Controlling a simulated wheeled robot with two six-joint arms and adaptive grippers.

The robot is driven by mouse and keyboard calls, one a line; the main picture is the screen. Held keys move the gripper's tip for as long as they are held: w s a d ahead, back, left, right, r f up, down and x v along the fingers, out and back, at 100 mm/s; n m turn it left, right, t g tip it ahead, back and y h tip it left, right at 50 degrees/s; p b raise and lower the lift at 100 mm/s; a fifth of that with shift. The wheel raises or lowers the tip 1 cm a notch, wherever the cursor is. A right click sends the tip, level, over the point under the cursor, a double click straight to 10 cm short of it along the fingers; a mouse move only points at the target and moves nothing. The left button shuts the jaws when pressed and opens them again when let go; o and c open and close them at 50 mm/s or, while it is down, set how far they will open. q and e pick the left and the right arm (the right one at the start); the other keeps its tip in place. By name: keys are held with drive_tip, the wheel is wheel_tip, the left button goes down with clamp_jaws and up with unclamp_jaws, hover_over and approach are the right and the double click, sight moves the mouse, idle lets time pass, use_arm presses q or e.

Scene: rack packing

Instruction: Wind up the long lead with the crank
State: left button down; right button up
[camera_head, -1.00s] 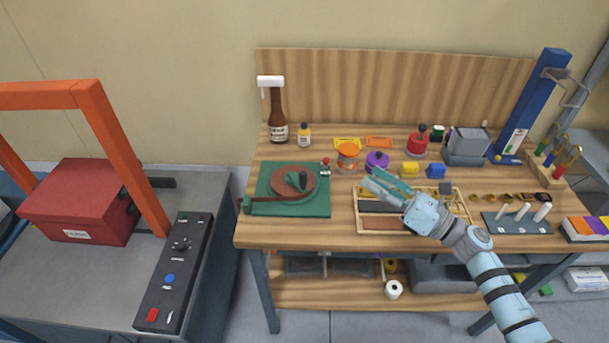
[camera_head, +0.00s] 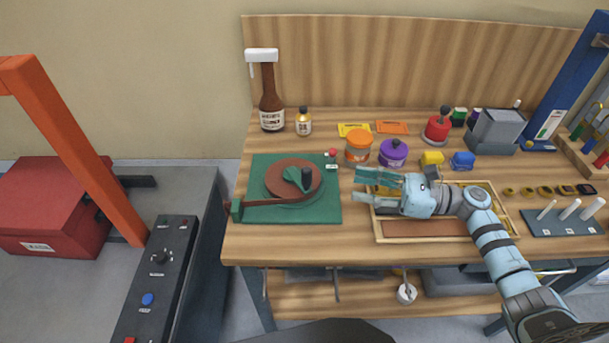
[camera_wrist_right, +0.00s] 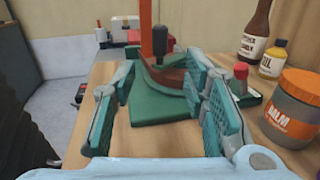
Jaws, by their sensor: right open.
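The winder has a flat green base (camera_head: 325,205) with a round brown reel (camera_head: 275,182) on it. A green crank arm with an upright black knob (camera_head: 307,178) sits on the reel. The brown lead (camera_head: 275,203) runs along the reel's front to a green block (camera_head: 236,211) at the base's left edge. My right gripper (camera_head: 362,185) is open and empty, to the right of the base, its fingers pointing left at the reel. In the right wrist view, the knob (camera_wrist_right: 163,40) and base (camera_wrist_right: 150,112) show beyond and between the open fingers (camera_wrist_right: 160,100). My left gripper is out of view.
A small red-topped piece (camera_head: 332,158) stands at the base's back right. An orange-lidded jar (camera_head: 358,147) and purple jar (camera_head: 393,152) stand behind my right gripper. A wooden tray (camera_head: 425,240) lies under my right arm. Bottles (camera_head: 271,112) stand at the back left.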

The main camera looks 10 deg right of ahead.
sight(306, 175)
drive_tip(key=p+x, duration=0.1)
drive_tip(key=x, duration=0.3)
drive_tip(key=p+x, duration=0.1)
drive_tip(key=x, duration=0.7)
drive_tip(key=shift+a+r+p, duration=0.1)
drive_tip(key=shift+r+p, duration=0.25)
drive_tip(key=shift+p, duration=0.05)
drive_tip(key=shift+w+a+f, duration=0.1)
drive_tip(key=shift+w+a, duration=0.1)
drive_tip(key=shift+a, duration=0.15)
clamp_jaws()
